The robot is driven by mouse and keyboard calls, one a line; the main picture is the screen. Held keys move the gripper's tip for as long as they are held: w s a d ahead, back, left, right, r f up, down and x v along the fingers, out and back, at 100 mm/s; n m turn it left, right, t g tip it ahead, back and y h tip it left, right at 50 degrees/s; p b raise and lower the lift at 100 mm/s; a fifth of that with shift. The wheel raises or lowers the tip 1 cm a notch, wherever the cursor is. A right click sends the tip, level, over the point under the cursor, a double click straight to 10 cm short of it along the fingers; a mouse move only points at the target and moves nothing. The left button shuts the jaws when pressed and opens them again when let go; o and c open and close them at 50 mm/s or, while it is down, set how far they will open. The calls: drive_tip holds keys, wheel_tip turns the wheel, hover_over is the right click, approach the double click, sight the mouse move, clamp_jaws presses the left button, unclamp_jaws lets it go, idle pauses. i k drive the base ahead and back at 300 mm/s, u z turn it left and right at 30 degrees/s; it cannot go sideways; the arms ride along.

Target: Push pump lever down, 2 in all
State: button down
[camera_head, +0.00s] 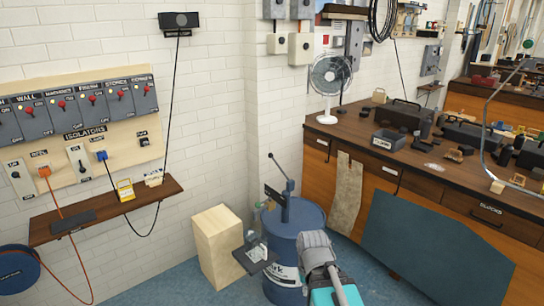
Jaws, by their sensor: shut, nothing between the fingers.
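The pump (285,207) stands on top of a blue drum (313,218) near the middle of the camera_head view. Its thin dark lever (279,167) slants up and to the left from the pump head and ends in a small knob. The lever is raised, and nothing is seen touching it. My grey and teal arm link rises from the bottom edge in front of the drum and hides part of it.
A pale wooden box (222,248) stands left of the drum. A dark plate (262,266) with a small bottle (254,249) is at the drum's left side. A workbench (430,171) with a fan (330,77) stands to the right. An isolator board (75,150) hangs at left.

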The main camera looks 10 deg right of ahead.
sight(270, 155)
drive_tip(key=u, duration=0.35)
drive_tip(key=i, duration=1.15)
drive_tip(key=z, duration=0.45)
